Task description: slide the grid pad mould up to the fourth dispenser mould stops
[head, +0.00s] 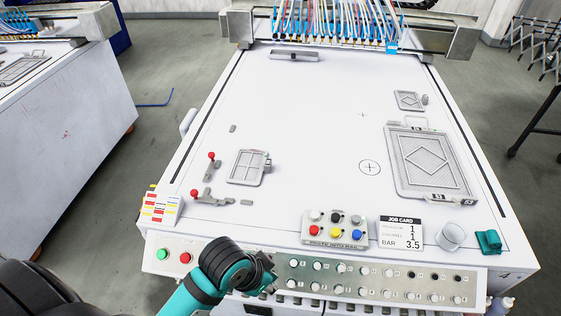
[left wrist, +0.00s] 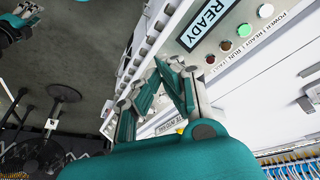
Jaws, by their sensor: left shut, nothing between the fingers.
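The grid pad mould (head: 248,167), a small grey plate with a grid face, lies flat on the white table's left side. Small grey blocks that look like mould stops sit near it, one in front (head: 246,202) and one behind (head: 233,128). Two red-knobbed clamps (head: 211,164) (head: 195,194) stand at its left. A "4" marks the table's front right corner. My left gripper (head: 268,288) is over the front button panel, apart from the mould; its fingers are shut and empty in the left wrist view (left wrist: 174,72). A teal and grey gripper, apparently my right (left wrist: 18,22), shows partly at that view's edge.
A larger diamond-pattern mould (head: 432,165) and a smaller one (head: 409,100) lie at right. A button box (head: 336,229), job card (head: 401,233) and clear cup (head: 451,236) stand along the front. The nozzle gantry (head: 340,28) spans the back. The table's middle is clear.

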